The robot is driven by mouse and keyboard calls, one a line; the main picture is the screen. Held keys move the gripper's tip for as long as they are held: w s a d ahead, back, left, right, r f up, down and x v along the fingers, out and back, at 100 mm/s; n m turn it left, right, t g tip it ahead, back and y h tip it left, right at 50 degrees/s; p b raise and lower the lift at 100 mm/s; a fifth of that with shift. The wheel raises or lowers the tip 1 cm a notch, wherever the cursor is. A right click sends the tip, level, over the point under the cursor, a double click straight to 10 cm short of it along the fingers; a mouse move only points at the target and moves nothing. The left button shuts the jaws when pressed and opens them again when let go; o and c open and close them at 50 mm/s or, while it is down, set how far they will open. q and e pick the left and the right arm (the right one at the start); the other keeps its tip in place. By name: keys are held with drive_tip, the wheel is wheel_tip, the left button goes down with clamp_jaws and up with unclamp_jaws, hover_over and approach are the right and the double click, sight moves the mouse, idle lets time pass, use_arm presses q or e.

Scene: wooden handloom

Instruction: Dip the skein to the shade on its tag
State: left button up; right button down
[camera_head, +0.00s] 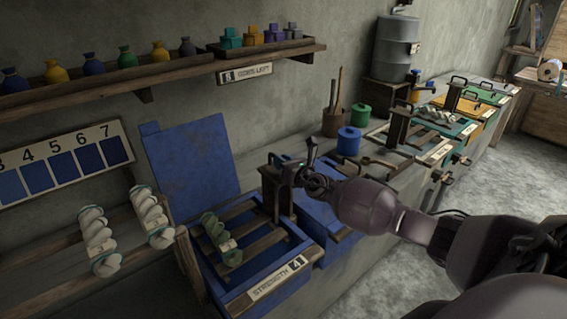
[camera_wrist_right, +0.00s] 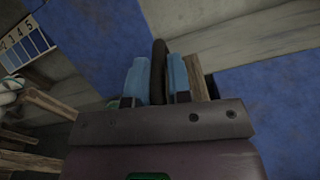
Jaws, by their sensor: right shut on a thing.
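A pale green twisted skein (camera_head: 215,232) with a small light tag (camera_head: 228,246) lies on the wooden slats of a blue vat (camera_head: 296,282). The tag's marking is too small to read. The vat's front plate (camera_head: 278,277) reads "STRENGTH 4". My right gripper (camera_head: 300,172) is beyond the vat's back right side, apart from the skein. In the right wrist view, its two blue finger pads (camera_wrist_right: 157,82) are shut on a dark curved handle (camera_wrist_right: 158,58). What the handle belongs to is partly hidden by the gripper. My left gripper is out of view.
A blue board (camera_head: 190,165) stands upright behind the vat. Several white skeins (camera_head: 97,235) hang on a rack at left, under a numbered blue shade card (camera_head: 62,160). Blue (camera_head: 348,141) and green (camera_head: 360,115) pots and more vats stand along the wall.

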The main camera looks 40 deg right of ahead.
drive_tip(key=shift+w+a+r, duration=0.1)
drive_tip(key=shift+a+r, duration=0.1)
drive_tip(key=shift+r, duration=0.05)
drive_tip(key=c, duration=1.4)
unclamp_jaws()
drive_tip(key=shift+o, duration=1.4)
drive_tip(key=shift+a+r, duration=0.1)
drive_tip(key=shift+a, duration=0.05)
drive_tip(key=shift+d, duration=0.2)
drive_tip(key=shift+s, duration=0.35)
drive_tip(key=s+p, duration=0.1)
drive_tip(key=s, duration=0.9)
drive_tip(key=shift+d, duration=0.4)
